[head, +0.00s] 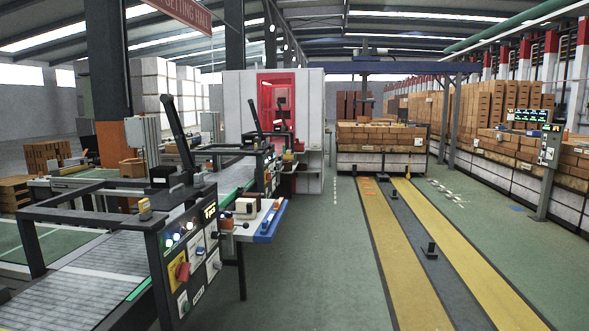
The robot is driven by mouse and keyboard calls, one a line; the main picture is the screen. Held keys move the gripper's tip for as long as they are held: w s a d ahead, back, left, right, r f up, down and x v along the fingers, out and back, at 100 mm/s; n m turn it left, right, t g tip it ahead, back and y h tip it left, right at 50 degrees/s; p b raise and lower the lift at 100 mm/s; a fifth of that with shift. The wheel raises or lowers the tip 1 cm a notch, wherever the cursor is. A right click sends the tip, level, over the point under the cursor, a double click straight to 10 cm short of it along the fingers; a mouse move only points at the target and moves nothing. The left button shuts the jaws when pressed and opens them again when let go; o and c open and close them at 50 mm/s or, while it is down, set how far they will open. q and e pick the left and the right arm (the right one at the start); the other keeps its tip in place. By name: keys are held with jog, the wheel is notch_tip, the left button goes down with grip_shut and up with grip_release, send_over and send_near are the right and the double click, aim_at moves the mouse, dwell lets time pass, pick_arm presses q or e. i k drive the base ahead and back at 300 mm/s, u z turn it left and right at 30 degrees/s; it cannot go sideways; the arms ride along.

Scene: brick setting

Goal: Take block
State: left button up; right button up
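Neither of my grippers shows in the head view. Orange-brown blocks (380,133) are stacked in a large load at the far end of the hall. More brown blocks (508,148) are stacked along the right side. A small cream block-like item (246,208) is on a side shelf beside the conveyor, but it is too small to identify surely. I cannot tell which of these is the task's block.
A conveyor (90,270) with a control panel (190,262) fills the left foreground. A blue-edged shelf (268,224) juts out beside it. A control post (547,170) stands right. A small black floor fixture (430,251) is on the dark strip. The green floor (310,265) is clear.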

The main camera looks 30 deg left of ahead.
aim_at(287, 164)
jog(key=i, duration=0.4)
jog(key=u, duration=0.85)
jog(key=i, duration=9.65)
jog(key=u, duration=3.55)
